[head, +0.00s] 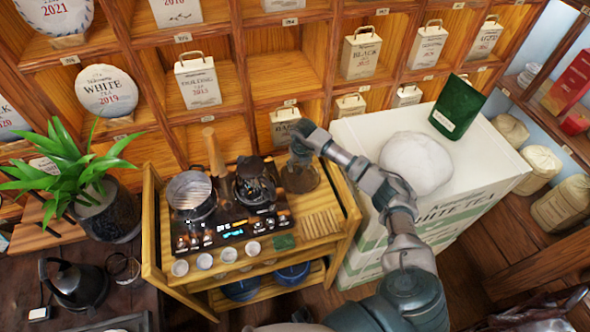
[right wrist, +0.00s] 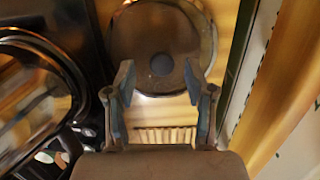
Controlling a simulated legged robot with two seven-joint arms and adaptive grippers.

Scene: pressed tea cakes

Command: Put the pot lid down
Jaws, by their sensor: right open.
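The pot lid (right wrist: 160,35), a round brownish disc with a dark central knob, lies flat on the cart top to the right of the stove. In the head view the lid (head: 301,181) is partly hidden under my right gripper (head: 299,155). In the right wrist view my right gripper (right wrist: 160,88) is open, its two fingers apart on either side below the knob, with nothing between them. An open round pot (right wrist: 35,95) with a dark rim stands left of the lid. My left gripper is not in view.
The wooden cart (head: 151,235) holds a black stove (head: 222,232) with a handled pan (head: 190,192) on its left burner. Several small white cups (head: 204,261) line its front. A slatted wooden piece (head: 320,223) lies near the lid. A white box (head: 362,130) stands right.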

